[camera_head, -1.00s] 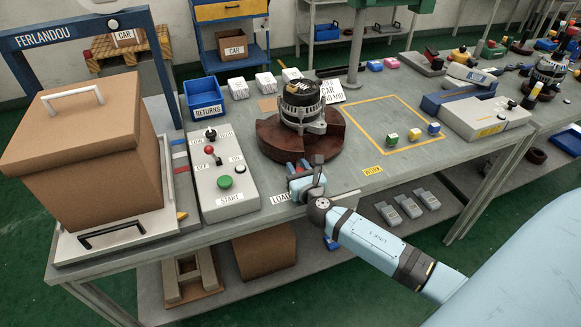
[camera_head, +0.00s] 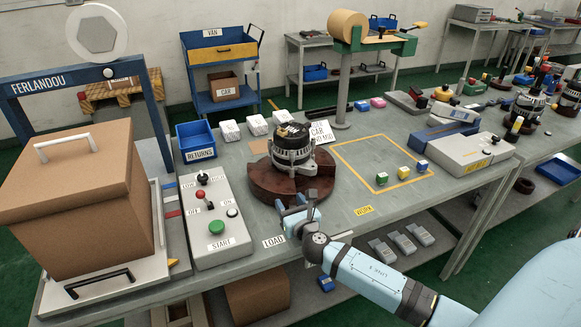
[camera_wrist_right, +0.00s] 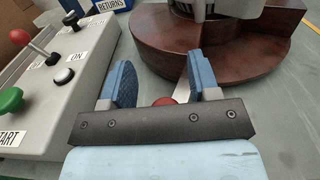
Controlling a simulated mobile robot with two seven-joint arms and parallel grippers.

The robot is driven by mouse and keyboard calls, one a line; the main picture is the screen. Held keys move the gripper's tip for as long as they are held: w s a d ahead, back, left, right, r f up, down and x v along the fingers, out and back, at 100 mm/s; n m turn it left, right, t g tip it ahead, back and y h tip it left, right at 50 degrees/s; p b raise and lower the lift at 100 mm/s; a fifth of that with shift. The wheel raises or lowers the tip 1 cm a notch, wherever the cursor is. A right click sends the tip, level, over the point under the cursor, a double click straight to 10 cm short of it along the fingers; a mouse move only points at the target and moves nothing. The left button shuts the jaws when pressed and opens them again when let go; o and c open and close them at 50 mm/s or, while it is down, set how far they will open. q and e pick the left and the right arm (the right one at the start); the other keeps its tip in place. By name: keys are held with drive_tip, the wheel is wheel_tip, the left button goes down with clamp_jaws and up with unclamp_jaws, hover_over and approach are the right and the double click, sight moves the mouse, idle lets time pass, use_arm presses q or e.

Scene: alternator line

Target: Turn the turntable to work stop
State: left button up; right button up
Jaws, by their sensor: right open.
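The turntable (camera_head: 262,184) is a dark red-brown round disc with a stepped edge, on the grey table. A grey and black alternator (camera_head: 291,150) stands on it. The LOAD label (camera_head: 273,241) lies at its front and the yellow WORK label (camera_head: 363,210) to its right. My right gripper (camera_head: 295,208) is low at the turntable's front edge. In the right wrist view its fingers (camera_wrist_right: 162,85) are apart. A small red piece (camera_wrist_right: 165,102) and a pale strip (camera_wrist_right: 182,90) show between them, partly hidden by the gripper; I cannot tell if they touch it. My left gripper is out of view.
A control box (camera_head: 222,243) with a green button and levers stands left of my right gripper. A large cardboard box (camera_head: 75,195) is farther left. A yellow-outlined area (camera_head: 345,160) with several small cubes lies right of the turntable. A blue RETURNS bin (camera_head: 195,142) is behind.

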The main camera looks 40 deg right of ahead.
wheel_tip(320, 180, up, 17)
drive_tip(key=p, duration=0.2)
drive_tip(key=shift+p, duration=0.35)
drive_tip(key=shift+r, duration=0.1)
drive_tip(key=shift+c, duration=0.5)
